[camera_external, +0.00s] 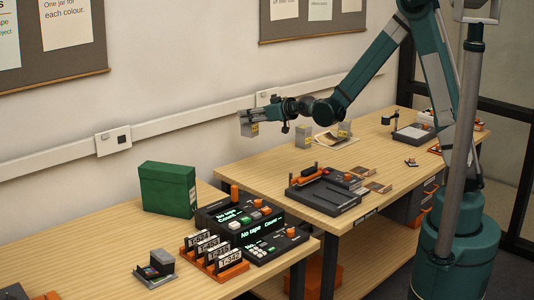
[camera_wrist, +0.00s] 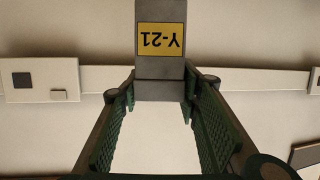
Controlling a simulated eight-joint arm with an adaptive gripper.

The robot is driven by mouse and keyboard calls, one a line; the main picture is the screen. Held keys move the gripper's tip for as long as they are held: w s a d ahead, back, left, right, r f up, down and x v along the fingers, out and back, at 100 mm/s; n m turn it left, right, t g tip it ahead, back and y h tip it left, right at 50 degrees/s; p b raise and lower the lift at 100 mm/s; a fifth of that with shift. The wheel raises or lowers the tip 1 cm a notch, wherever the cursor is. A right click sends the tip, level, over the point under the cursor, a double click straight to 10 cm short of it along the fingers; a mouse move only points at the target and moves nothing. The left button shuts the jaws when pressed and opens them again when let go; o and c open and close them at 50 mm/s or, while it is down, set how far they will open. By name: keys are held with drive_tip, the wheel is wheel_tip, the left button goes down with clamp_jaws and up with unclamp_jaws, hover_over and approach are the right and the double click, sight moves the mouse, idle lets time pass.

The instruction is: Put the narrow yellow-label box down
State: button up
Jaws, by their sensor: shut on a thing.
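Two other small grey boxes, one on the left (camera_external: 303,136) and one on the right (camera_external: 344,129), stand on the right-hand table and are clear of my gripper.
A green box (camera_external: 167,190) stands on the left table, beside black devices with lit displays (camera_external: 240,220) and an orange rack of labelled cards (camera_external: 215,260). A dark tray (camera_external: 323,197) lies on the right table (camera_external: 265,165), whose left end is mostly bare. The wall is behind.

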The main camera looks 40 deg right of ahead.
drive_tip(key=s+d+m+h, duration=0.2)
drive_tip(key=d+h, duration=0.1)
drive_tip(key=d, duration=4.3)
drive_tip(key=shift+s+d+f, duration=0.1)
drive_tip(key=shift+d+f, duration=0.05)
drive_tip(key=shift+f, duration=0.6)
drive_tip(key=shift+s+d+f, duration=0.1)
drive_tip(key=shift+d+f, duration=0.05)
drive_tip(key=shift+f, duration=0.65)
drive_tip(key=shift+s+d+f, duration=0.1)
drive_tip(key=shift+d+f, duration=0.05)
drive_tip(key=shift+f, duration=0.6)
wheel_tip(320, 180, down, 6)
drive_tip(key=b, duration=0.2)
drive_tip(key=shift+f, duration=0.15)
drive_tip(key=shift+f+b, duration=0.55)
drive_tip(key=shift+f, duration=1.3)
drive_tip(key=shift+f, duration=0.15)
